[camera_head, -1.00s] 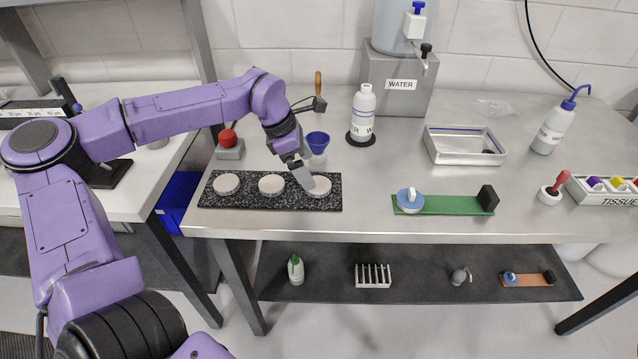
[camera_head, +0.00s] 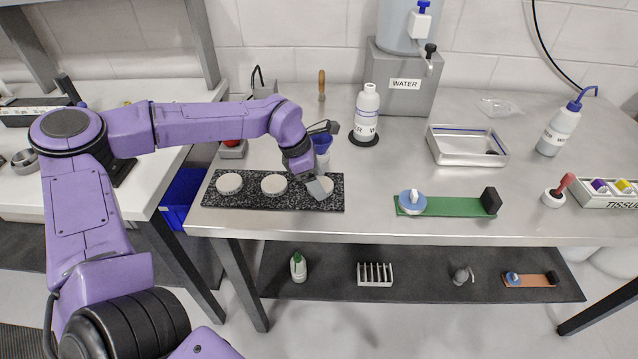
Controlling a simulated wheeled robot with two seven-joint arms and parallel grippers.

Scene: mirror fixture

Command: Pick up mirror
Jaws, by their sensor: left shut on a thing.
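Three pale round discs lie in a row on a black speckled slab (camera_head: 250,203) on the steel bench: the left disc (camera_head: 229,184), the middle disc (camera_head: 273,185) and the right disc (camera_head: 327,184). They look like the mirrors. My left gripper (camera_head: 319,190) reaches down from the upper left and is shut on the right disc, at the slab's right end. Its fingers hide part of that disc. I cannot tell whether the disc is lifted clear of the slab. My right gripper is not in view.
A green fixture (camera_head: 455,206) with a blue-and-white round piece (camera_head: 412,202) and a black block (camera_head: 491,200) lies to the right. Bare bench lies between slab and fixture.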

